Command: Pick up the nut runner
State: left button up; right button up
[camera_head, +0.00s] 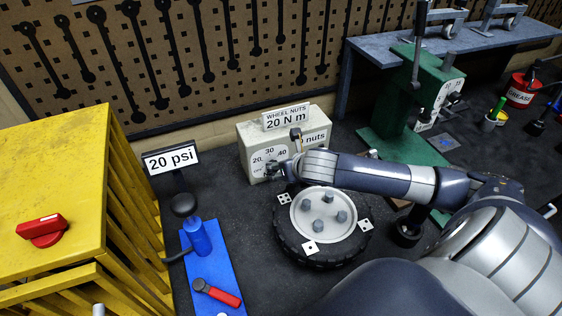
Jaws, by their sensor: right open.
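My left gripper is not in view.
A wheel (285,236) with several nuts lies below my right arm.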

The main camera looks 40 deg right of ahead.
aim_at(419, 213)
jog(key=k+j, duration=0.2)
jog(key=k, duration=0.3)
jog(key=k+j, duration=0.15)
jog(key=k, duration=0.3)
jog(key=k+j, duration=0.2)
jog(key=k, duration=0.3)
